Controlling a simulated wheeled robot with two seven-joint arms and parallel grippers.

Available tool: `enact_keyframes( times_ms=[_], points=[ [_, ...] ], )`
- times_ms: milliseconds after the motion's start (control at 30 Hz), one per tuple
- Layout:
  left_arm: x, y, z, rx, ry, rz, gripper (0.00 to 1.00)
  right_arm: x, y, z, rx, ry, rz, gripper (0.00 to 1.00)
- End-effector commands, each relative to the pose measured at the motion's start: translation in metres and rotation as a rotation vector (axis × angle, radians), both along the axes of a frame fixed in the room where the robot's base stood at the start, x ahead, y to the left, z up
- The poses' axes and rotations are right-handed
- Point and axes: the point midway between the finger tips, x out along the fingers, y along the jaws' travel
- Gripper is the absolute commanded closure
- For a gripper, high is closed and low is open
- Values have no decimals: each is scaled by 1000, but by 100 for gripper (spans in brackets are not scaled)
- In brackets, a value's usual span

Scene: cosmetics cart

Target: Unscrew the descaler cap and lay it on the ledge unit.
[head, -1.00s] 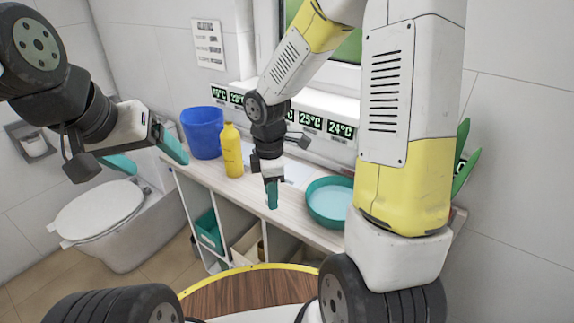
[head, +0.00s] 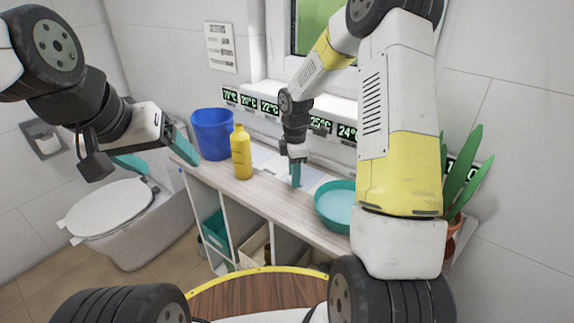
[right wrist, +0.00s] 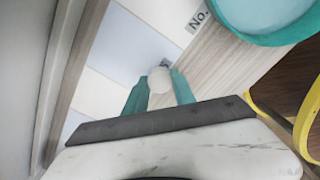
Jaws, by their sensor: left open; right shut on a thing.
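The yellow descaler bottle (head: 241,153) stands upright on the wooden top of the ledge unit (head: 262,199), with no separate cap visible on its narrow neck. My right gripper (head: 296,175) points down over the top, to the right of the bottle. In the right wrist view, its teal fingers (right wrist: 160,88) are shut on a pale round cap (right wrist: 159,79), above the pale sheets on the unit. The cap is hidden in the head view. I cannot tell its height above the surface. My left gripper (head: 157,157) is open and empty, left of the unit near the toilet.
A blue bucket (head: 212,134) stands left of the bottle. A teal bowl (head: 336,204) stands right of my right gripper, and a potted plant (head: 462,185) beyond it. Temperature displays (head: 270,107) line the wall behind. Pale sheets (head: 268,160) lie between bottle and bowl.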

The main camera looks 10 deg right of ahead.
Motion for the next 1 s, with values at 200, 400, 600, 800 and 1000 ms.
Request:
enact_keyframes(
  times_ms=[200, 400, 600, 800, 1000],
  points=[
    [0, 0, 0, 0, 0, 0, 21, 0, 0, -8, 0, -1, -1, 100],
    [0, 0, 0, 0, 0, 0, 21, 0, 0, -11, 0, 0, -1, 100],
    [0, 0, 0, 0, 0, 0, 21, 0, 0, -10, 0, -1, -1, 47],
    [0, 0, 0, 0, 0, 0, 21, 0, 0, -10, 0, -1, -1, 47],
    [0, 0, 0, 0, 0, 0, 21, 1, 0, 5, 0, -5, -1, 47]
  ],
)
